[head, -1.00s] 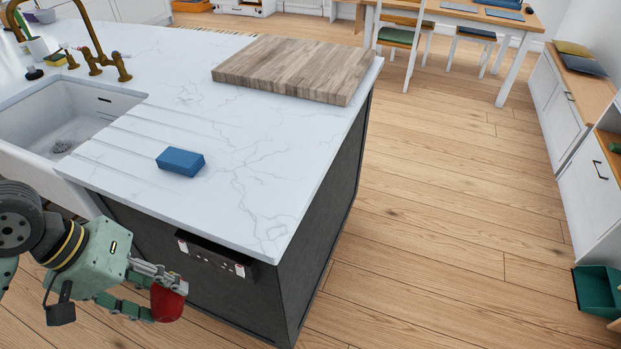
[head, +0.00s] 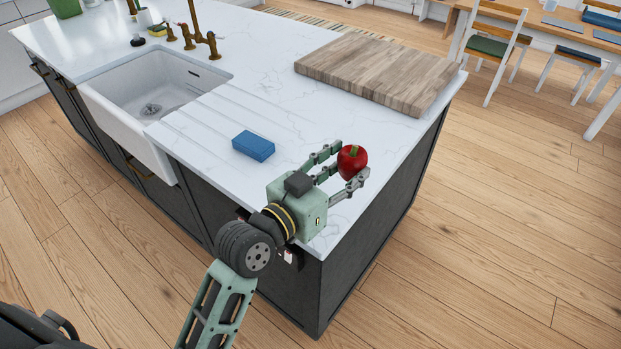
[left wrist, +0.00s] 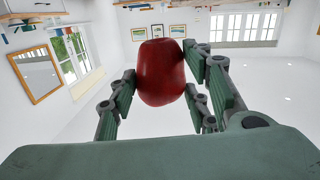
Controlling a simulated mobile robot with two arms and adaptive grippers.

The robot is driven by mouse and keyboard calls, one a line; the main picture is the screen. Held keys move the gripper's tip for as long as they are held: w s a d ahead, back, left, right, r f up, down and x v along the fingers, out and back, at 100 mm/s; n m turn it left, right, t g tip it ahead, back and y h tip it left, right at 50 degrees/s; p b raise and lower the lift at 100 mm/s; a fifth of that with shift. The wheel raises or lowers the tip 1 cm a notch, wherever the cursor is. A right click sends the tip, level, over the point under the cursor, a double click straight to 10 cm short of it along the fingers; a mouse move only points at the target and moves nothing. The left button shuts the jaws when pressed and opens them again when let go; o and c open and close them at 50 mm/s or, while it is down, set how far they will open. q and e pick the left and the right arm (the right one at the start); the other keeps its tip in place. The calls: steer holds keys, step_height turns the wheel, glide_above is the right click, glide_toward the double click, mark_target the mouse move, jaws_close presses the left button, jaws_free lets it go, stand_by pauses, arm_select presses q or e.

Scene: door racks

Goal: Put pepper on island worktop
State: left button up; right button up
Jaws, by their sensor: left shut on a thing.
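A red pepper (head: 351,163) with a green stem is held between the fingers of my left gripper (head: 343,172). In the left wrist view the pepper (left wrist: 160,72) fills the gap between the fingers. The left gripper is shut on it, over the near right corner of the island worktop (head: 285,113), a white marbled slab. Whether the pepper touches the worktop I cannot tell; it looks held above it. My right gripper is not in view.
A blue sponge (head: 253,146) lies on the worktop left of the gripper. A wooden board (head: 378,72) lies at the back right. A white sink (head: 150,95) and brass tap (head: 197,35) are at the left. Worktop between sponge and board is clear.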

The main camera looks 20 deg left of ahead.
arm_select(q)
steer(key=shift+a, duration=0.25)
steer(key=shift+t, duration=0.3)
steer(key=w+a+f, duration=0.1)
steer(key=a+f, duration=0.1)
steer(key=a, duration=0.1)
steer(key=w+a+f+b, duration=0.1)
steer(key=w+a+f, duration=0.1)
steer(key=a, duration=0.1)
steer(key=w+a+f+b, duration=0.1)
steer(key=w+a+f, duration=0.1)
steer(key=a+f, duration=0.1)
steer(key=shift+w+a, duration=0.25)
steer(key=shift+a, duration=0.25)
step_height(320, 180, down, 4)
steer(key=shift+r+b, duration=0.1)
steer(key=shift+b, duration=0.75)
